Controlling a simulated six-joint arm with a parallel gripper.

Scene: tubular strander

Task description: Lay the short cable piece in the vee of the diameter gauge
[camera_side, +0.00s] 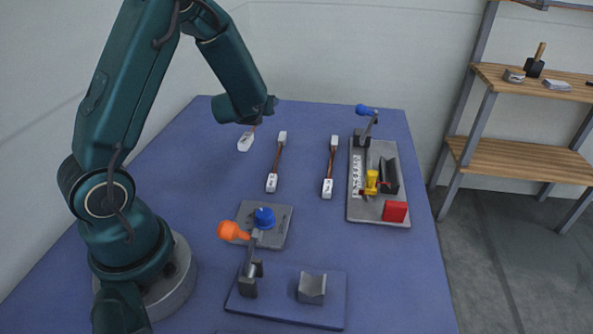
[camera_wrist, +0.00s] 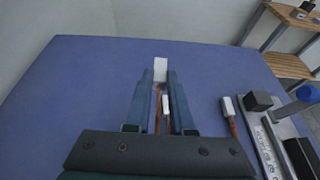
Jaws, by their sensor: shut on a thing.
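My gripper (camera_side: 256,122) is at the far left of the blue table, shut on a short brown cable piece with white end blocks (camera_side: 245,141). In the wrist view the held piece's white end (camera_wrist: 160,69) shows between the fingertips; the rest of it is partly hidden by the fingers. The grey vee block (camera_side: 311,289), which looks like the diameter gauge's vee, stands empty on a dark blue plate (camera_side: 325,316) at the front of the table, far from my gripper. A lever with an orange knob (camera_side: 234,231) rises from that plate's left side.
Two similar cable pieces (camera_side: 276,162) (camera_side: 330,167) lie right of my gripper. A grey plate with a scale, yellow part and red block (camera_side: 395,211) is at the right. A small grey plate (camera_side: 275,240) with a blue knob (camera_side: 264,218) lies between. The table's left-middle is clear.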

